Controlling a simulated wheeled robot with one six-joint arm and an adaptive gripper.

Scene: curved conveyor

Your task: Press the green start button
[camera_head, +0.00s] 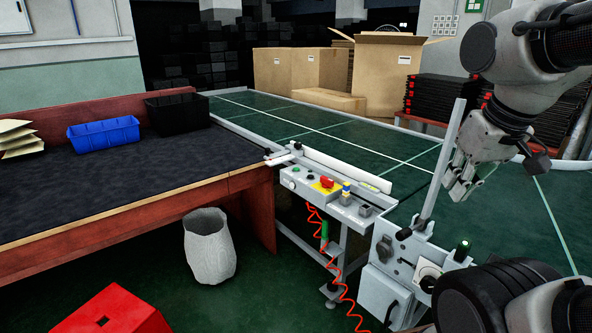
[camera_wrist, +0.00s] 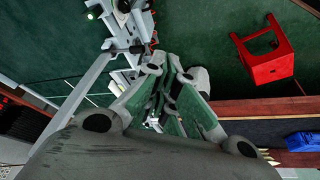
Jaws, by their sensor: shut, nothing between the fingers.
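A green lit button (camera_head: 463,246) stands on top of the grey control box (camera_head: 388,285) at the lower right of the head view. A small green light also shows at the top left of the wrist view (camera_wrist: 91,15). My gripper (camera_head: 460,188) is above and behind that button in the picture, over the green conveyor (camera_head: 430,150), apart from both. Its fingers (camera_wrist: 160,122) are shut and empty, seen from behind in the wrist view. A second grey panel (camera_head: 308,190) with a red mushroom button (camera_head: 327,183) sits farther left at the conveyor's edge.
A grey upright post (camera_head: 440,165) rises beside my gripper. A dark-topped workbench (camera_head: 130,180) with a blue bin (camera_head: 104,133) is at left. A red stool (camera_head: 110,315) and a grey waste bin (camera_head: 209,245) stand on the floor. Cardboard boxes (camera_head: 388,75) stand behind.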

